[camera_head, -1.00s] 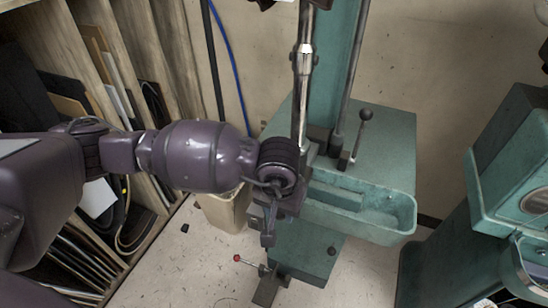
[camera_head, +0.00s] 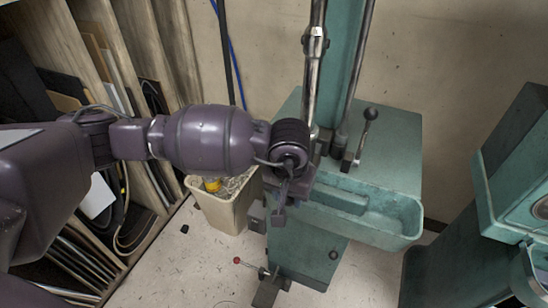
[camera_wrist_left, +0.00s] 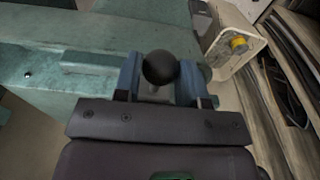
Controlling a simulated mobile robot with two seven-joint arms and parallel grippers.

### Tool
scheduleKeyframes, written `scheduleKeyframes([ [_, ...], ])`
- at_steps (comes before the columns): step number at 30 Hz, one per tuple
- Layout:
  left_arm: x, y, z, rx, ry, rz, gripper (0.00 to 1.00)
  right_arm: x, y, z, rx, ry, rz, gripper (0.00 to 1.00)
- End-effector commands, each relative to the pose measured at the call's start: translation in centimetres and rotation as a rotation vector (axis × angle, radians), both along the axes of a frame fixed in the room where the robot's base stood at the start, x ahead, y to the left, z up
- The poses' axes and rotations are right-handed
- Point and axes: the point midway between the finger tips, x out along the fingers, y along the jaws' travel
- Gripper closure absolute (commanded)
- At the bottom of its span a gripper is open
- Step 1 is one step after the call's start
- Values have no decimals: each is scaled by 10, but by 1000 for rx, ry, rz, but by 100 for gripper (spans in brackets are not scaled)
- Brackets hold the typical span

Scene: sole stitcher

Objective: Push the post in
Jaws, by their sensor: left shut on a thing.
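A chrome metal post (camera_head: 315,75) stands upright beside the teal column of the sole stitcher (camera_head: 345,60); its lower end is hidden behind my left wrist. My left gripper (camera_head: 279,212) points down at the left side of the machine, left of its teal tray. In the left wrist view, a black ball knob (camera_wrist_left: 160,67) sits between the two bluish fingers of my left gripper (camera_wrist_left: 160,80), which is shut on it or its stem. The stem below the knob is mostly hidden. My right gripper is not in view.
The teal tray (camera_head: 408,232) juts out to the right of my gripper. A black-knobbed lever (camera_head: 365,135) stands behind it. A bin (camera_head: 218,212) with a yellow item stands at left, before wooden shelves (camera_head: 165,60). Another teal machine stands right.

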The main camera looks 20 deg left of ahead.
Motion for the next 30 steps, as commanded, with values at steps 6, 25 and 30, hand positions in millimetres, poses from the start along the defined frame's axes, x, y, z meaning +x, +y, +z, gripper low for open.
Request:
scheduleKeyframes([
  [6, 11, 0, -2, 0, 1, 2, 90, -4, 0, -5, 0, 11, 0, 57],
  [25, 42, -1, -2, 1, 1, 1, 90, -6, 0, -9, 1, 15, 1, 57],
  [30, 50, -1, -2, 1, 1, 1, 90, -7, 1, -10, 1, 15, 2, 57],
])
